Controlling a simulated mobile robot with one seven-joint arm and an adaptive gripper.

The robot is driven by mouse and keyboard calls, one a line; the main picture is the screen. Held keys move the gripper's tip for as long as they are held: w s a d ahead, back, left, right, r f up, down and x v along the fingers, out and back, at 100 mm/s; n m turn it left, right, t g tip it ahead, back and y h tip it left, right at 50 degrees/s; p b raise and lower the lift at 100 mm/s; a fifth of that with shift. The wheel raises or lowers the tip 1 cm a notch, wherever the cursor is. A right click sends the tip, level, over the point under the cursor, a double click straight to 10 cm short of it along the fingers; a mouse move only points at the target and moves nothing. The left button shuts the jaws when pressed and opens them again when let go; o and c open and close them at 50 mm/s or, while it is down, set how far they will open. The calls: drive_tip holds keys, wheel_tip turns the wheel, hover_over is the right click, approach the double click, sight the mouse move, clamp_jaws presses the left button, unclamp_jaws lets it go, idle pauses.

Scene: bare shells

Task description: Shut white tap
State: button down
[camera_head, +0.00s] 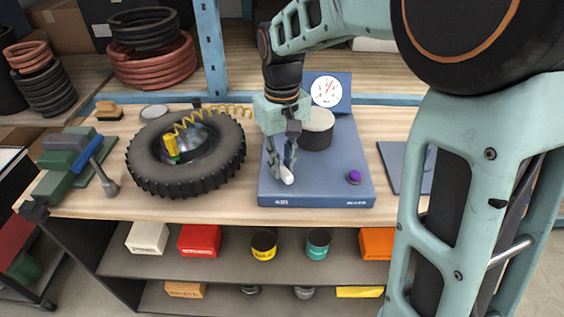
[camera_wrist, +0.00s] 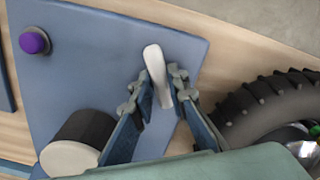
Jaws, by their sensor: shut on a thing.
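The white tap (camera_head: 287,176) is a small white lever at the front left of a blue base unit (camera_head: 318,199). In the wrist view the tap (camera_wrist: 154,68) sticks out from between the two fingers of my gripper (camera_wrist: 160,90). In the head view my gripper (camera_head: 282,165) points down over the left part of the base unit. It is shut on the tap, with a finger on each side. The part of the tap between the fingers is partly hidden.
A purple knob (camera_head: 354,177) sits at the front right of the unit. A white-topped dark cylinder (camera_head: 317,128) and a gauge (camera_head: 327,91) stand behind my gripper. A black tire (camera_head: 143,169) lies close on the left. Bare wood (camera_head: 395,135) shows to the right.

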sight(282, 166)
drive_tip(key=m, duration=0.5)
drive_tip(key=shift+m, duration=0.4)
idle(0.4)
drive_tip(key=c, duration=1.9)
unclamp_jaws()
drive_tip(key=shift+r, duration=0.1)
wheel_tip(282, 166, up, 12)
drive_tip(key=shift+f, duration=0.1)
